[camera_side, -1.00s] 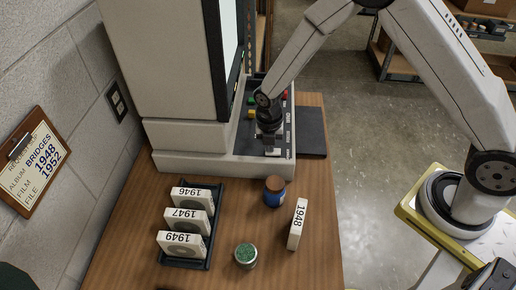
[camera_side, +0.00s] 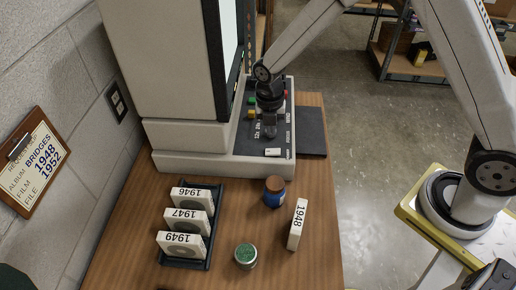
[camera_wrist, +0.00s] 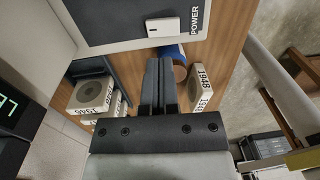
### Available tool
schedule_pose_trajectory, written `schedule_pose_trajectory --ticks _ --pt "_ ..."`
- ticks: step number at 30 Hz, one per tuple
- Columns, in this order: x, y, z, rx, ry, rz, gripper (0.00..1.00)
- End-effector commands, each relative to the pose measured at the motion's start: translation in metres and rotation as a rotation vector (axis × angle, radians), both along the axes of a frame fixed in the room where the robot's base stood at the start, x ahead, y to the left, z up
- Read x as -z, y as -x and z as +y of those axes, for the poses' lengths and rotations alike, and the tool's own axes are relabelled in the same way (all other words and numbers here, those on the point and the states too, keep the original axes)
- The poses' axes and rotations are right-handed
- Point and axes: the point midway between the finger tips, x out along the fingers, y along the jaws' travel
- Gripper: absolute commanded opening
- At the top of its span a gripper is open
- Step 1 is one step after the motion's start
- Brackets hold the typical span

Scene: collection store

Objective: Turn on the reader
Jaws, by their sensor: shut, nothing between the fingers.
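The reader (camera_side: 160,60) is a large beige machine at the back left, its screen turned to the right. Its dark control panel has green, yellow and red buttons and a white rocker switch (camera_side: 272,152) near the front edge. In the wrist view the white switch (camera_wrist: 163,27) sits beside the word POWER. My gripper (camera_side: 270,133) is over the panel, just behind the switch in the side view, and apart from it. In the wrist view its fingers (camera_wrist: 160,65) are together and empty, just below the switch in the picture.
On the wooden table (camera_side: 130,225) stand a dark rack (camera_side: 206,250) with film boxes 1946, 1947 and 1949, a loose 1948 box (camera_side: 298,224), a blue jar (camera_side: 274,198) and a green-topped tin (camera_side: 246,256). A clipboard (camera_side: 33,163) hangs on the wall. Green digits (camera_wrist: 8,105) glow at the wrist view's left.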

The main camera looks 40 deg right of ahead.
Motion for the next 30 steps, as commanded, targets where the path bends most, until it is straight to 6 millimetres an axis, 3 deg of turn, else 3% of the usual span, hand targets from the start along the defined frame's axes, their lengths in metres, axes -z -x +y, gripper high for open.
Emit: schedule_pose_trajectory --ticks 6,12,30 --pt "-0.036 -0.002 0.002 0.0 -0.001 -0.006 0.0" --pt "-0.06 -0.003 0.002 0.0 -0.002 -0.005 0.0" --pt "-0.073 0.002 -0.001 0.086 -0.003 -0.014 0.0"
